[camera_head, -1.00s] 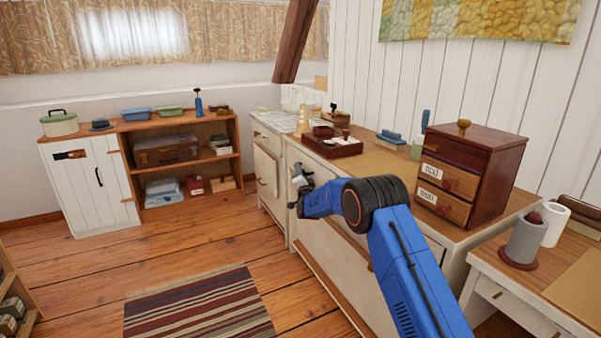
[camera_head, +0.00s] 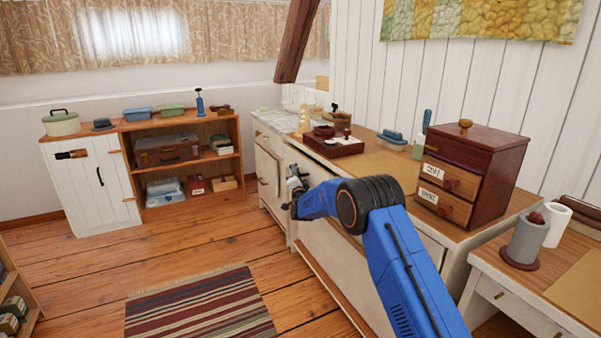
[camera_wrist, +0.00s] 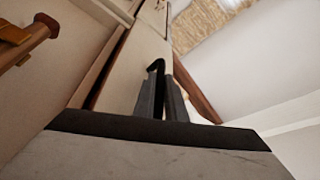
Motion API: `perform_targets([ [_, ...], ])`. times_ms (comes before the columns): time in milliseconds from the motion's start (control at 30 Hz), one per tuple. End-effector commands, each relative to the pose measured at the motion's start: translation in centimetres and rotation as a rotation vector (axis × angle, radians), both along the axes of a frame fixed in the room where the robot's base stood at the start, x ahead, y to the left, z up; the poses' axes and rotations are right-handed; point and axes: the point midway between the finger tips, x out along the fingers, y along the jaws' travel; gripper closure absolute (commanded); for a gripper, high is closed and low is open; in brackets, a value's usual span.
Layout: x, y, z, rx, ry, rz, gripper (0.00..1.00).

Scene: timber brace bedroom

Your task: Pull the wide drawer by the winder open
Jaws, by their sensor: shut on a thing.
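My gripper (camera_head: 293,190) is at the front of the long pale cabinet with a wooden top. In the wrist view its grey fingers (camera_wrist: 164,100) are closed around a dark handle (camera_wrist: 156,66) on a pale front panel (camera_wrist: 128,60). This panel appears to be the wide drawer's front, which shows in part above my arm in the head view (camera_head: 312,168). A dark brown strip shows beside the panel in the wrist view. I cannot tell how far the drawer stands out. I cannot clearly identify the winder.
A tray of small items (camera_head: 335,147) and a small dark chest with labelled drawers (camera_head: 470,172) stand on the cabinet. A low shelf unit (camera_head: 190,125) stands at the back left. A striped rug (camera_head: 200,305) lies on the open floor in front.

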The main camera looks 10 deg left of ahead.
Motion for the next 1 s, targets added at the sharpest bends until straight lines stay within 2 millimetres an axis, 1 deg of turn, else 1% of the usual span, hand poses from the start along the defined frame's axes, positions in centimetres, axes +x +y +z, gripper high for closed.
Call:
perform_targets([
  [33, -0.8, 1.3, 0.0, 0.001, 0.001, 0.004, 1.0],
  [600, -9.2, 13.7, -0.1, -0.001, 0.001, 0.004, 1.0],
  [800, -11.4, 16.9, -0.1, 0.0, 0.003, 0.003, 1.0],
  [1000, -12.7, 18.8, -0.1, 0.0, 0.002, 0.001, 1.0],
])
